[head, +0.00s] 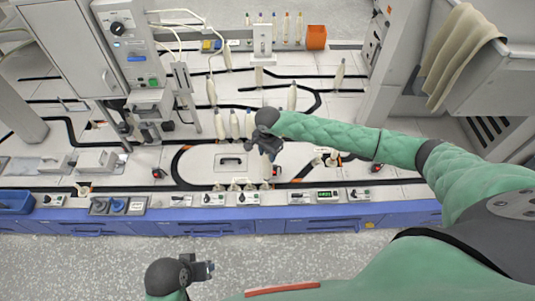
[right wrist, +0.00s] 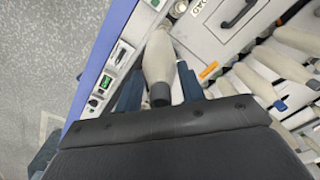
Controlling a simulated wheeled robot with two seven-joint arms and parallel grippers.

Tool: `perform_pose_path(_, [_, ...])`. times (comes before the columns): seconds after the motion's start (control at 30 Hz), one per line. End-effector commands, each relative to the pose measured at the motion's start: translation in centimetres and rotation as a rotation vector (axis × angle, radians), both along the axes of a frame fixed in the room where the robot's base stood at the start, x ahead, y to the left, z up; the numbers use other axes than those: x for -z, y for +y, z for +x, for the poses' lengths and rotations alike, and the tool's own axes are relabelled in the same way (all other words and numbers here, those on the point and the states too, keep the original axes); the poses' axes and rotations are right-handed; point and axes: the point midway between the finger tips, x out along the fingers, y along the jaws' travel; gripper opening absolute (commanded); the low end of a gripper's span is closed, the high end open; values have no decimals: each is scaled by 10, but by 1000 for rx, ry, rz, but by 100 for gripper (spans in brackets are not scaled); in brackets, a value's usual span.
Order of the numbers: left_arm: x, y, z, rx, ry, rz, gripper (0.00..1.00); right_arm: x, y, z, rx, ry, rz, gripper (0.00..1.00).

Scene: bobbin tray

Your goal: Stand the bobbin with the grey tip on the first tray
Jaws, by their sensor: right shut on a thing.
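My right gripper (head: 266,146) is shut on a cream bobbin (head: 266,168), which hangs below it over the front part of the white work surface. In the right wrist view the same bobbin (right wrist: 158,58) sits between the blue fingers of the right gripper (right wrist: 158,90), with its dark grey end towards the palm. I cannot tell whether its lower end touches anything. My left gripper (head: 203,271) is low in the head view, in front of the bench and away from the bobbins; its jaw opening is unclear. I cannot tell which holder is the first tray.
Several cream bobbins (head: 234,125) stand left of my right gripper; the right wrist view shows bobbins with blue-grey tips (right wrist: 281,105). A white panel with a handle (head: 230,162) lies nearby. Small control boxes (head: 329,195) line the front edge. An orange box (head: 316,37) stands at the back.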

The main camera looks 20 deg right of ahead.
Motion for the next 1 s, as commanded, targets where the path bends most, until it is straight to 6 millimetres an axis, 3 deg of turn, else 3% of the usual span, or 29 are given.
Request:
perform_pose_path(0.1, [9,-1,1,7,-7,-3,43,14,1,10,140,5,3,1])
perform_pose_path(0.27, [9,-5,4,11,-23,-12,43,22,0,16,233,6,2,1])
perform_pose_path(1.0, [42,-42,12,28,-95,-98,43,76,0,17,243,7,1,1])
